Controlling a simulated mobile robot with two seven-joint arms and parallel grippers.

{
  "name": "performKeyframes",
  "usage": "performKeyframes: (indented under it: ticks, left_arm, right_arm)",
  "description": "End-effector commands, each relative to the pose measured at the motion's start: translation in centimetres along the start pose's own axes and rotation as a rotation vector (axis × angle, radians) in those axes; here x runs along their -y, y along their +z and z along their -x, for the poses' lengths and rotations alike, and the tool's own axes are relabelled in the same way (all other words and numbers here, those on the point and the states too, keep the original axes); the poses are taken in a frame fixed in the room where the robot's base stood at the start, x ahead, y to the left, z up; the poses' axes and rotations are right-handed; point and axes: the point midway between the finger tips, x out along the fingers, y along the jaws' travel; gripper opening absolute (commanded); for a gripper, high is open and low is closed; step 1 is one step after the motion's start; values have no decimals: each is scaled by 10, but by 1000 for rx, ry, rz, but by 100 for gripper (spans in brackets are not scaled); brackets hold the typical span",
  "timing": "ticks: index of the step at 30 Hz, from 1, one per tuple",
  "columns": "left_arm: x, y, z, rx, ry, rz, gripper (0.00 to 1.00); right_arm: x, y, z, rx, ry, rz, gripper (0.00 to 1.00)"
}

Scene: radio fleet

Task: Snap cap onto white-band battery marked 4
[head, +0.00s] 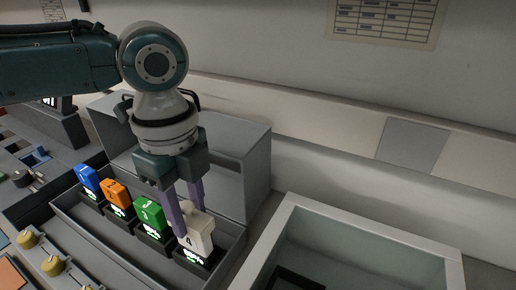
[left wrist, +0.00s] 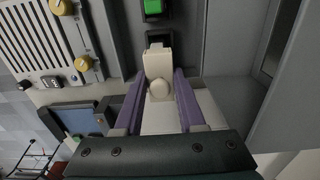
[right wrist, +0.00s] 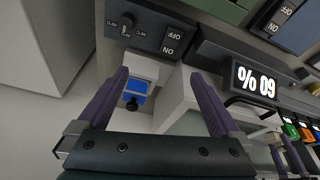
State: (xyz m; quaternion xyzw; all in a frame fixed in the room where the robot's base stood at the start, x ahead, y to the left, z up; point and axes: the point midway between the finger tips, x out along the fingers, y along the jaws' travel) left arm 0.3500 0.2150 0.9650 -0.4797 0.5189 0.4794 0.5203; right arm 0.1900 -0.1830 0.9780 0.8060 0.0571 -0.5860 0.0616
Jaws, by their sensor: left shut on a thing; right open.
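The white battery marked 4 (head: 196,243) stands at the right end of a row of numbered batteries in a grey charger tray, above a lit readout. My left gripper (head: 187,215) reaches down from above, and its purple fingers are shut on the white battery's upper part. In the left wrist view the pale battery (left wrist: 157,65) sits between the fingertips (left wrist: 160,75), with a rounded pale piece on its near end. I cannot tell whether that piece is a separate cap. My right gripper (right wrist: 161,80) is open, with nothing between its fingers, and is outside the head view.
Blue (head: 88,178), orange (head: 115,193) and green (head: 151,215) batteries stand left of the white one. A grey box (head: 250,165) rises behind the tray. A pale open bin (head: 300,212) is on the right. A 60% readout (right wrist: 254,82) and an on/off switch (right wrist: 171,41) are near my right gripper.

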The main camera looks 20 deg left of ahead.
Motion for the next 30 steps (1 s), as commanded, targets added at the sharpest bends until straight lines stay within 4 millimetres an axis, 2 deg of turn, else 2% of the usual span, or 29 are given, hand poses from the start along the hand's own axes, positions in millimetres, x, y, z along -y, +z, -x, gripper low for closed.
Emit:
performKeyframes:
  ticks: [30]
  left_arm:
    - [0,0,0,0,-1,0,0]
  right_arm:
    - [0,-2,6,0,0,0,100]
